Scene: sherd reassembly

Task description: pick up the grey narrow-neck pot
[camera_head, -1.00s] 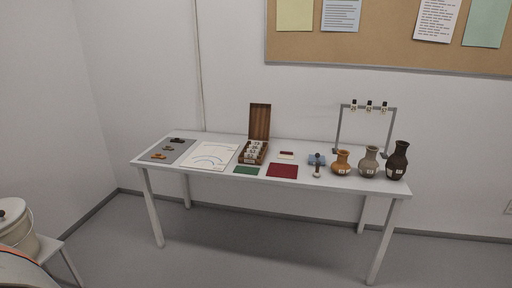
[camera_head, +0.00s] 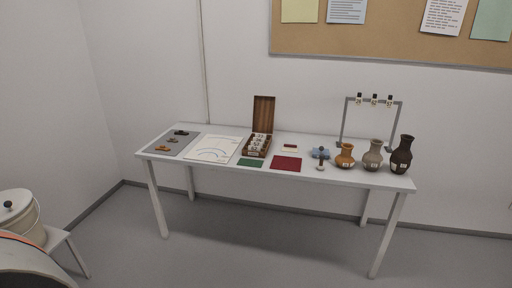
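The grey narrow-neck pot (camera_head: 373,157) stands upright near the right end of the white table (camera_head: 215,167). It has a small pale label low on its front. An orange-brown pot (camera_head: 345,157) stands to its left and a taller black pot (camera_head: 401,156) to its right, both upright and close by. Neither of my grippers shows in the head view.
A metal frame with small hanging tags (camera_head: 374,101) stands behind the pots. An open wooden box (camera_head: 258,144), a dark red mat (camera_head: 286,164), a green mat (camera_head: 250,163), a paper sheet (camera_head: 216,149) and a grey mat (camera_head: 187,144) lie leftward. A lidded bucket (camera_head: 17,214) stands at far left.

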